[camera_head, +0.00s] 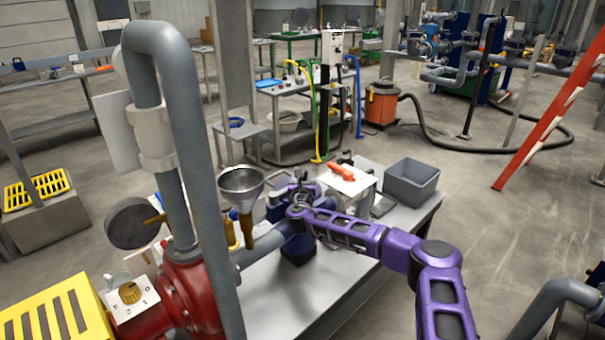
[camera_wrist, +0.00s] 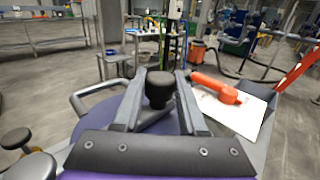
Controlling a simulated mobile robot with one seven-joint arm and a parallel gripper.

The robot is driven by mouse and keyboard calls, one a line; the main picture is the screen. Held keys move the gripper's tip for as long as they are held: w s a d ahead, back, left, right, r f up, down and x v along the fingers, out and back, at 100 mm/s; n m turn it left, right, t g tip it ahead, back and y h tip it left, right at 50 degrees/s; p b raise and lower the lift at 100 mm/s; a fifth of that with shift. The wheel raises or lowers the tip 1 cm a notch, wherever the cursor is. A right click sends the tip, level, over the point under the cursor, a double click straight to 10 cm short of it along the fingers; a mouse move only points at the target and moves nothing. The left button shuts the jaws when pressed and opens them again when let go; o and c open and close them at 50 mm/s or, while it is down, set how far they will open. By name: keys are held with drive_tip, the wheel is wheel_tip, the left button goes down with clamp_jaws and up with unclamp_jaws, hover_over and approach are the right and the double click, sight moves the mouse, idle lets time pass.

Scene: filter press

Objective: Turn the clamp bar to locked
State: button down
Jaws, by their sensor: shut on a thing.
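In the wrist view, my gripper (camera_wrist: 160,76) has its two grey fingers on either side of a black knob (camera_wrist: 158,92), with the knob held between them. The knob looks like the grip of the clamp bar; the rest of the bar is hidden behind my fingers and palm. An orange handle (camera_wrist: 214,88) lies over a white plate (camera_wrist: 236,112) just right of my fingers. In the head view my purple arm reaches in from the lower right to the press, where the gripper and knob are small and mostly hidden. The orange handle (camera_head: 341,172) shows behind them.
A grey bent pipe handle (camera_wrist: 88,96) is left of my fingers in the wrist view. In the head view, a metal funnel (camera_head: 241,180), a tall grey pipe (camera_head: 203,120) and a gauge (camera_head: 135,223) stand left. A grey bin (camera_head: 411,184) sits right on the bench (camera_head: 335,290).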

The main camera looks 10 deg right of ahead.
drive_tip(key=shift+a+f, duration=0.2)
drive_tip(key=c, duration=0.7)
unclamp_jaws()
drive_tip(key=shift+o, duration=1.2)
drive_tip(key=shift+r, duration=0.1)
drive_tip(key=shift+d, duration=0.15)
drive_tip(key=shift+s, duration=0.1)
drive_tip(key=s+a, duration=0.2)
drive_tip(key=s, duration=1.5)
drive_tip(key=shift+a, duration=0.15)
drive_tip(key=shift+r, duration=0.1)
